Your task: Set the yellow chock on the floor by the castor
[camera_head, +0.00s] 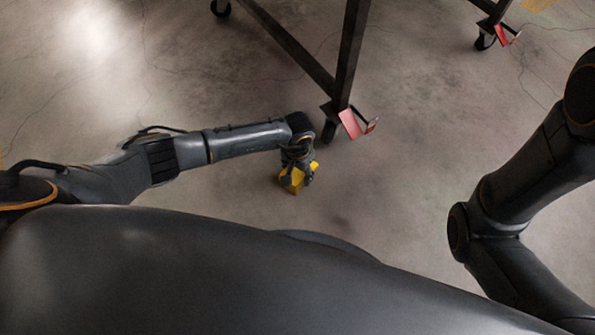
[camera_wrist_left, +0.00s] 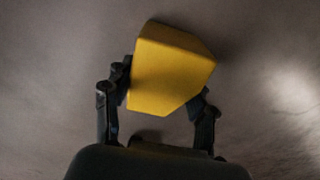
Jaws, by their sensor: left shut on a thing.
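The yellow chock (camera_head: 292,180) is held in my left gripper (camera_head: 297,175), just in front of the nearest leg of the dark metal stand. In the left wrist view the chock (camera_wrist_left: 170,70) sits between the two fingers of the left gripper (camera_wrist_left: 158,105), with bare floor behind it. I cannot tell whether the chock touches the floor. The castor (camera_head: 328,131) is at the foot of the nearest leg, slightly beyond and right of the chock, and the arm's end is close beside it. My right arm shows at the right, but its gripper is out of view.
A red bracket (camera_head: 356,123) sticks out to the right of the near castor. Other castors stand at the far left (camera_head: 220,8) and far right (camera_head: 484,41). The concrete floor (camera_head: 410,180) right of the chock is clear.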

